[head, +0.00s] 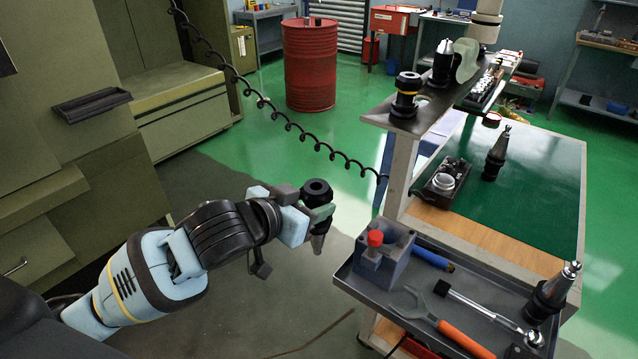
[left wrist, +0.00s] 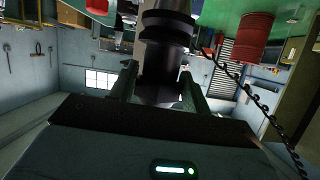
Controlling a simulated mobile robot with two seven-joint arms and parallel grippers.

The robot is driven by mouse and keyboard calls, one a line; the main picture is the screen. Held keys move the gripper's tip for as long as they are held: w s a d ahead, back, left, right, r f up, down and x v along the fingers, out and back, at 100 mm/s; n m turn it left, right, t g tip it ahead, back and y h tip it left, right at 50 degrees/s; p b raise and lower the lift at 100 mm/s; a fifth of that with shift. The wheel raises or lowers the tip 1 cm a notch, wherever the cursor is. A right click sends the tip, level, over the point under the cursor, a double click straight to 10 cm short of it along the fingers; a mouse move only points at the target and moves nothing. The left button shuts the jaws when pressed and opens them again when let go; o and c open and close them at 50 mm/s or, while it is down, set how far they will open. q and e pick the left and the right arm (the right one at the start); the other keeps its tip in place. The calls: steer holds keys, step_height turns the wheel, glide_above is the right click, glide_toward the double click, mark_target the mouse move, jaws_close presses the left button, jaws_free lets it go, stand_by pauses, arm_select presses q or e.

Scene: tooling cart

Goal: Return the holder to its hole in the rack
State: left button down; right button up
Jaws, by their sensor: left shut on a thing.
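The black tool holder (head: 317,190) is in my left gripper (head: 318,211), upright with its narrow taper pointing down, over the floor left of the cart. In the left wrist view the holder (left wrist: 166,50) sits between the two fingers of the left gripper (left wrist: 160,92). The rack (head: 432,117) is a dark raised shelf on the cart, to the right of and above the gripper in the picture. A black holder with a yellow band (head: 405,97) and another black holder (head: 443,62) stand on it. A dark round opening shows beside the banded holder. My right gripper is out of view.
A light post (head: 395,180) supports the rack. A coiled black cable (head: 290,127) hangs behind my left gripper.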

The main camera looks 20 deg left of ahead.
arm_select(q)
steer(key=s+a+f+n+t+y, duration=0.1)
steer(key=s+a+f+n+y, duration=0.1)
steer(key=a+f+n+y, duration=0.2)
steer(key=shift+a+f+n+y, duration=0.3)
steer(key=shift+a+f+y, duration=0.2)
steer(key=shift+a, duration=0.25)
steer(key=shift+w, duration=0.15)
